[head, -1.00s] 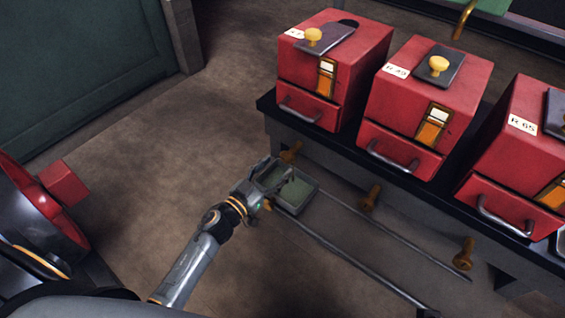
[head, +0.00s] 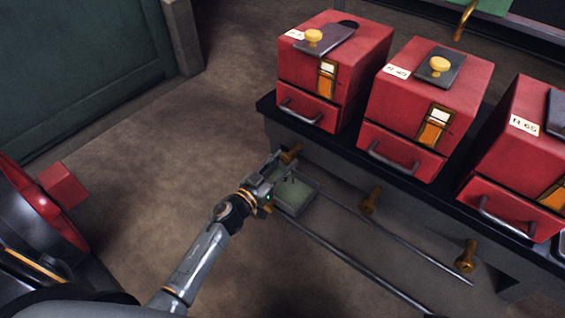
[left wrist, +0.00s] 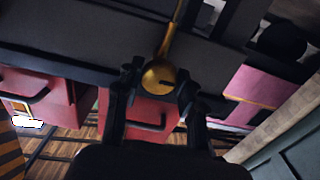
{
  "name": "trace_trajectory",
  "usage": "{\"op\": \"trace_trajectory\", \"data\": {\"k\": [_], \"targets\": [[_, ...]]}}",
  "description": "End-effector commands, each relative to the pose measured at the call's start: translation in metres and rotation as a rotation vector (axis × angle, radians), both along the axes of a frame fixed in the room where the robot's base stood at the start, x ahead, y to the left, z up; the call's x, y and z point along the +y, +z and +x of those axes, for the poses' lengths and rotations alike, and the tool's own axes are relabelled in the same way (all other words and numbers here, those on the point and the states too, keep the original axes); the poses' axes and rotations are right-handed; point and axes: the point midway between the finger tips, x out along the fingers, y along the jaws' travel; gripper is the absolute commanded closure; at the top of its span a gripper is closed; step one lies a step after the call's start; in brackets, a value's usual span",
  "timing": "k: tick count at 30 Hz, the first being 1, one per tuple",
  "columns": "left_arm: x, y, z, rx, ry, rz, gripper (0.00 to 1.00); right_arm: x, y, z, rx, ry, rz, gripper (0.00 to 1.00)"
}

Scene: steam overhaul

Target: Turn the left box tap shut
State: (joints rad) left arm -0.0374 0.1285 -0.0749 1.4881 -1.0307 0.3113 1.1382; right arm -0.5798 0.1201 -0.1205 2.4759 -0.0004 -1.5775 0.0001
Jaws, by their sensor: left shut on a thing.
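The left box tap (head: 291,152) is a brass fitting on the dark front of the bench, below the left red box (head: 345,95). My left gripper (head: 277,166) is at this tap, partly covering it in the head view. In the left wrist view the tap's round brass end (left wrist: 158,82), with a dark slot, sits between the two dark fingers, which are shut on it. A brass stem runs up from it. My right gripper is not in view.
More brass taps, a middle one (head: 370,200) and a right one (head: 465,256), sit along the bench front. A shallow green tray (head: 309,206) and long rods lie below. Red boxes with drawer handles stand on the bench (head: 262,103).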

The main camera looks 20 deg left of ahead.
Motion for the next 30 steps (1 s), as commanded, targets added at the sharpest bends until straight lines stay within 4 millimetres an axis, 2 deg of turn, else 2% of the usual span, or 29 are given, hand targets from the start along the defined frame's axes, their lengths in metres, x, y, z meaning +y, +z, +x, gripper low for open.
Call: {"op": "trace_trajectory", "data": {"k": [11, 20, 30], "targets": [[0.0, 0.001, 0.0, -0.038, 0.0, 0.105, 0.93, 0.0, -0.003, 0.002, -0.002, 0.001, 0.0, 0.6], [0.001, 0.001, 0.0, -0.125, -0.001, 0.342, 0.93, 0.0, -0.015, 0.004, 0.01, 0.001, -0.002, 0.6], [0.001, 0.001, 0.001, -0.236, 0.0, 0.646, 0.93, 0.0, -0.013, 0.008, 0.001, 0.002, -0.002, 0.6]]}}
